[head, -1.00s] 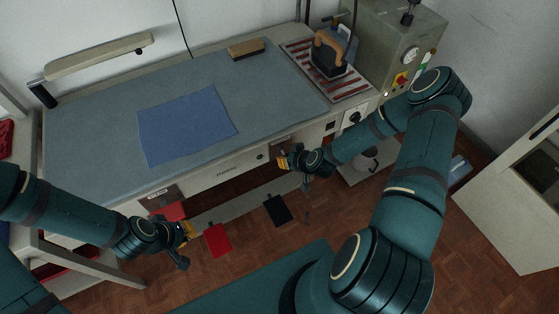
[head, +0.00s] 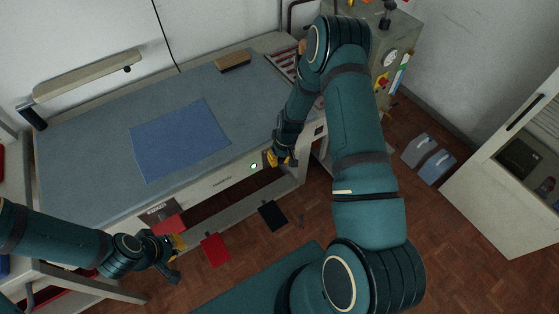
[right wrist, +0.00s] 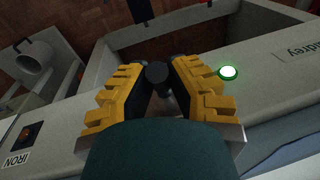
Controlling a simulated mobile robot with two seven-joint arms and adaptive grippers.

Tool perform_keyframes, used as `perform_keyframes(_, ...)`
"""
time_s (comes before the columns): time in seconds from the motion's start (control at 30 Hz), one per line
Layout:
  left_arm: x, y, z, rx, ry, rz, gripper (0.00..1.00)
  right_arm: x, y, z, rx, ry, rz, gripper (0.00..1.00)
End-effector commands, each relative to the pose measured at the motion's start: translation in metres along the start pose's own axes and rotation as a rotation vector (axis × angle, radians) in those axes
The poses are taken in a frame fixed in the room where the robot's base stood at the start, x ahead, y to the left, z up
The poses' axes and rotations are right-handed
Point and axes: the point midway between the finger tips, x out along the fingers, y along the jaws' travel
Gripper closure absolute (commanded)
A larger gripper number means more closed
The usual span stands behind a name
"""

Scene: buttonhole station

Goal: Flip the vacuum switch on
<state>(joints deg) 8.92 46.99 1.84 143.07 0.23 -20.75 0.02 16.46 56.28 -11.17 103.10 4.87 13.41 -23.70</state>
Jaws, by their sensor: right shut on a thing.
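The ironing table's front panel (head: 206,187) carries a round lamp (head: 254,166) that glows green. The lamp also shows in the right wrist view (right wrist: 228,72). My right gripper (head: 276,158) is at the panel, just right of the lamp. In the right wrist view its yellow-padded fingers (right wrist: 158,82) close around the vacuum switch (right wrist: 157,73), a dark lever with a round knob. The switch's label is hidden. My left gripper (head: 178,243) hangs low at the left, away from the panel; its finger gap is too small to judge.
A blue cloth (head: 180,140) and a wooden block (head: 233,62) lie on the padded table top. An IRON switch (right wrist: 27,135) sits on the panel in the right wrist view. Red and black pieces lie below the table. An open cabinet (head: 500,190) stands at right.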

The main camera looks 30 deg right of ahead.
Motion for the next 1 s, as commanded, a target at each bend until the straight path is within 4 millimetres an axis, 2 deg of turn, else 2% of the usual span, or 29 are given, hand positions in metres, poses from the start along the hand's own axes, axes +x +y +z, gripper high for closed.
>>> perform_keyframes(0.33, 0.0014, -0.0004, 0.0, 0.0, 0.001, 0.0, 1.0, -0.0018, -0.0023, -0.0019, 0.017, -0.121, 0.011, 1.0)
perform_keyframes(0.83, 0.0016, -0.0004, 0.0, 0.0, 0.001, 0.0, 1.0, -0.002, -0.0023, -0.0009, 0.021, -0.139, 0.011, 1.0)
perform_keyframes(0.87, 0.0016, -0.0005, 0.0, 0.0, 0.001, 0.0, 1.0, -0.002, -0.0022, -0.0009, 0.021, -0.139, 0.011, 0.7)
perform_keyframes(0.9, 0.0016, -0.0005, 0.0, 0.0, 0.001, 0.0, 1.0, -0.0021, -0.0022, -0.0009, 0.021, -0.139, 0.011, 0.56)
perform_keyframes(0.93, 0.0015, -0.0005, 0.0, 0.0, 0.001, 0.0, 1.0, -0.0022, -0.0021, -0.001, 0.021, -0.138, 0.011, 0.51)
perform_keyframes(1.0, 0.0015, -0.0005, 0.0, 0.0, 0.001, 0.0, 1.0, -0.0025, -0.0019, -0.0014, 0.021, -0.137, 0.011, 0.51)
